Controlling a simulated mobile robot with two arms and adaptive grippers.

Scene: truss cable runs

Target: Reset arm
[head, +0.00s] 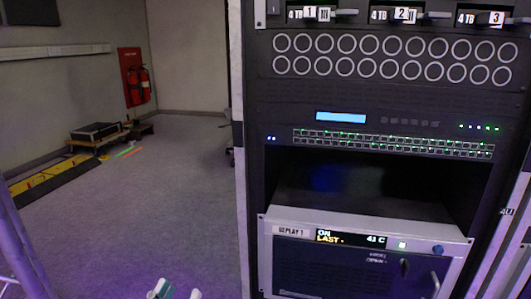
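My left gripper (178,292) just enters the head view at the bottom edge, left of the rack. Only its two pale fingertips show; they stand apart with nothing seen between them. The rest of the gripper and its arm are cut off by the frame. My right gripper is not in view. The grey unit labelled REPLAY 1 (365,250) sits low in the rack, with a lit display reading ON and 41 C, a blue knob and a handle.
The dark rack (252,170) fills the right side, with numbered 4 TB drives (405,14) on top and an open bay above REPLAY 1. A fire extinguisher (139,84), a yellow-black ramp (45,180) and a black case (96,131) are at left.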

